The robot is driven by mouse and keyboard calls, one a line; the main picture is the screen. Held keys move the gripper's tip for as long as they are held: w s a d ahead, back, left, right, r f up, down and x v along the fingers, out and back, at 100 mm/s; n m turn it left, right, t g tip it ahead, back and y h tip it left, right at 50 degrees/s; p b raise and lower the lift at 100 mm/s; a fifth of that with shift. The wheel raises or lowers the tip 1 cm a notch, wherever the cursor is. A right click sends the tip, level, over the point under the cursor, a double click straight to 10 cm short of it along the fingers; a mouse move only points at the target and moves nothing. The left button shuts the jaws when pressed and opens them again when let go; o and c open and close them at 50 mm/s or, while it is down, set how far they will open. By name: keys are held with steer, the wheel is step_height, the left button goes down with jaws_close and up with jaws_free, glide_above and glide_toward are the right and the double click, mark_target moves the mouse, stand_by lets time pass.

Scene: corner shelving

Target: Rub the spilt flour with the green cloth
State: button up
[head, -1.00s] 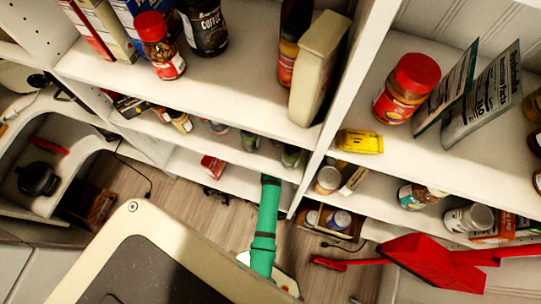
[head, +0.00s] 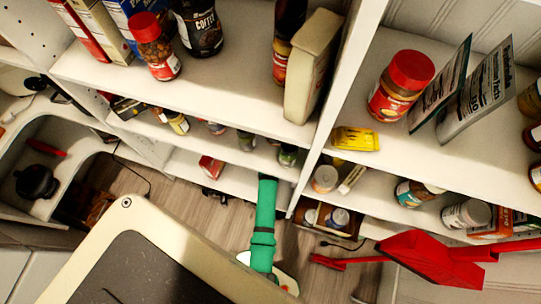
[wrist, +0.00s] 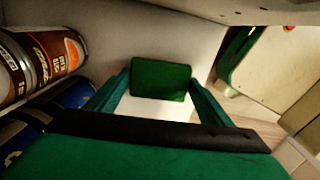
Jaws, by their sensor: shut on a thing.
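In the wrist view, the green cloth (wrist: 161,79) is a small dark green block-like pad. My gripper (wrist: 160,85) has its two teal fingers on either side of the cloth and is shut on it. The cloth is over or against a pale shelf surface; I cannot tell whether it touches. A bright white patch (wrist: 150,108) shows between the fingers below the cloth; I cannot tell whether it is flour or bare shelf. In the head view, my green arm reaches toward the lower shelves, and the gripper and cloth are hidden there. No spilt flour is clear in that view.
A cream box-like thing (wrist: 272,70) is at the right. In the head view, a red-lidded jar (head: 401,85) and other goods fill the upper shelves, and a red dustpan-like thing (head: 430,257) is at lower right.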

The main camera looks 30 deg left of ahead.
steer(key=shift+s+a, duration=0.35)
steer(key=shift+a, duration=0.45)
steer(key=shift+a+f, duration=0.1)
steer(key=shift+f, duration=0.1)
steer(key=shift+w+d+f, duration=0.15)
steer(key=shift+w+d, duration=0.1)
steer(key=shift+d, duration=0.75)
steer(key=shift+w+d+f, duration=0.1)
steer(key=shift+w+d, duration=0.15)
steer(key=shift+d, duration=0.7)
steer(key=shift+w+d+r, duration=0.1)
steer(key=shift+w+d, duration=0.1)
steer(key=shift+d, duration=0.65)
steer(key=shift+w+d, duration=0.15)
steer(key=shift+d, duration=0.65)
steer(key=shift+w+d+r, duration=0.1)
steer(key=shift+d, duration=0.05)
steer(key=shift+a+r, duration=0.15)
steer(key=shift+a, duration=0.75)
steer(key=shift+a+r, duration=0.15)
steer(key=shift+a, duration=0.7)
steer(key=shift+s+a, duration=0.3)
steer(key=shift+a, duration=0.4)
steer(key=shift+s+a, duration=0.35)
steer(key=shift+a, duration=0.3)
steer(key=shift+s+a, duration=0.3)
steer(key=shift+a, duration=0.4)
steer(key=shift+r, duration=2.95)
